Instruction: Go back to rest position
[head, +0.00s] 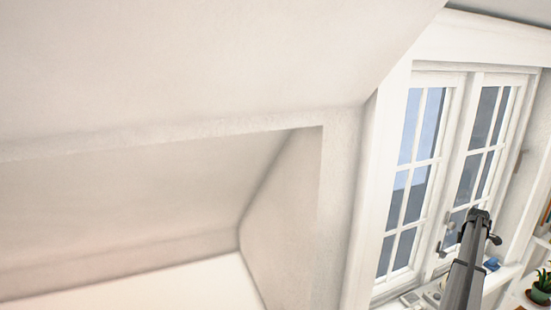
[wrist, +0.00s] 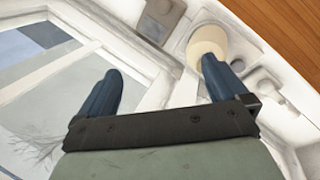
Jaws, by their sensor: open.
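My gripper (wrist: 162,66) is open in the wrist view, its two dark blue fingers spread apart with nothing held between them. Behind the fingers are the white window frame and sill. The right fingertip overlaps a round beige object (wrist: 208,40) in the picture; I cannot tell whether they touch. In the head view my dark arm rises from the lower right edge, in front of the window (head: 432,165). Its finger details are too small to make out there.
Small items (head: 411,299) and a blue object (head: 491,263) lie on the white windowsill near my arm. A potted plant (head: 541,287) stands at the right edge. A sloped ceiling (head: 200,60) and a pale alcove fill the left. A wooden surface (wrist: 285,30) shows in the wrist view.

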